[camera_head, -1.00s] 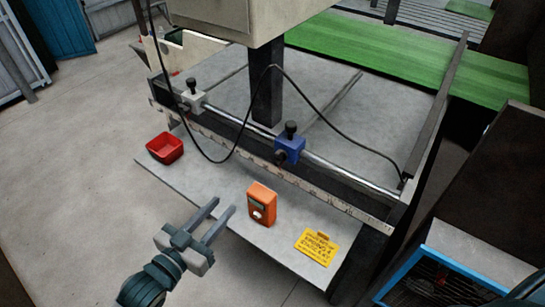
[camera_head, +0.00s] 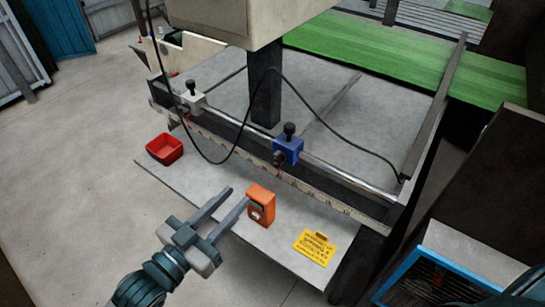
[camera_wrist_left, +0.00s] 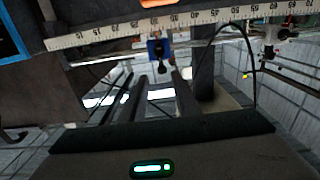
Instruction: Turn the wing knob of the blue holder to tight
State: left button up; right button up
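The blue holder (camera_head: 288,150) sits on the metal rail at the front of the machine. A black knob (camera_head: 290,129) stands on top of it, and a smaller dark knob (camera_head: 279,158) shows on its front. I cannot tell which is the wing knob or how tight it is. The holder also shows in the left wrist view (camera_wrist_left: 154,48), with a dark knob (camera_wrist_left: 159,68). My left gripper (camera_head: 238,196) is open and empty, its fingers apart, below and left of the holder, near the orange device, clear of the holder. My right gripper is out of view.
An orange device (camera_head: 261,203), a red bin (camera_head: 165,149) and a yellow sign (camera_head: 315,246) are on the front shelf. A grey holder (camera_head: 194,99) sits farther left on the rail. A ruler strip (camera_head: 335,203) runs below, and a black cable (camera_head: 342,128) loops past the holder.

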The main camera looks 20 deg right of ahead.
aim_at(275, 157)
pick_arm(q)
jog(key=p+x, duration=0.4)
jog(key=x, duration=1)
jog(key=shift+r, duration=0.1)
jog(key=shift+p+x, duration=0.3)
jog(key=shift+x, duration=0.45)
grip_shut()
